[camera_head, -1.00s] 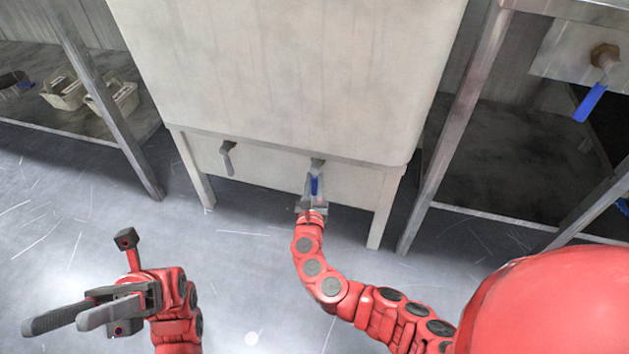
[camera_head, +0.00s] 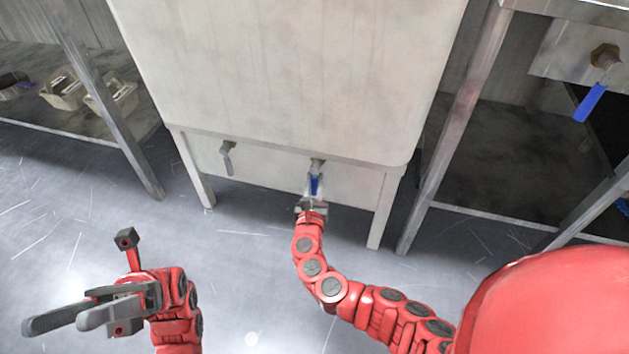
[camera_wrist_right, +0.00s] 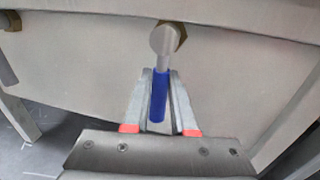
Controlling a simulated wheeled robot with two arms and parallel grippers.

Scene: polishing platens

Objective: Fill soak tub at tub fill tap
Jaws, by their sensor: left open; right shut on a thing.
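A large pale tub (camera_head: 280,70) on legs fills the middle of the head view. A tap with a blue lever (camera_head: 315,185) sits at its lower front edge. My right gripper (camera_head: 313,190) is shut on that blue lever. In the right wrist view the lever (camera_wrist_right: 159,96) hangs down from its round metal stem, between the two fingers of the gripper (camera_wrist_right: 160,90). A grey spout (camera_head: 228,160) is on the tub front to the left. My left gripper (camera_head: 62,316) is open and empty at the lower left, away from the tub.
Another blue-handled tap (camera_head: 592,100) is on the steel unit at the right. A shelf (camera_head: 75,127) at the left holds pale containers (camera_head: 64,90). Metal legs (camera_head: 455,130) stand close to the tub's right side. The grey floor (camera_head: 250,265) in front is clear.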

